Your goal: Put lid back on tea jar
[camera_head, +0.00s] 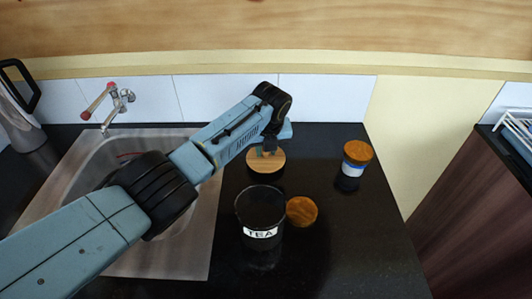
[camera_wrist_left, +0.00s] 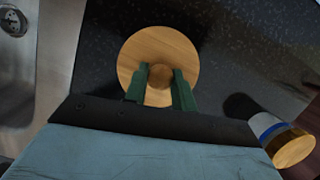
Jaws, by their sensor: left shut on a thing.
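The dark tea jar (camera_head: 262,212) stands on the black counter with a white TEA label, and its top looks open. A pale round wooden lid (camera_head: 264,168) is behind it in the head view. My left gripper (camera_head: 268,147) is over this lid. In the left wrist view the green fingers of my left gripper (camera_wrist_left: 160,88) are on either side of the round knob of the lid (camera_wrist_left: 160,42), shut on it. I cannot tell whether the lid touches the counter. My right gripper is not in view.
A darker round wooden piece (camera_head: 301,211) is just right of the tea jar. A jar with a wooden top and blue-white band (camera_head: 356,162) stands at the back right. A sink (camera_head: 105,155) with a tap is left. The front right counter is clear.

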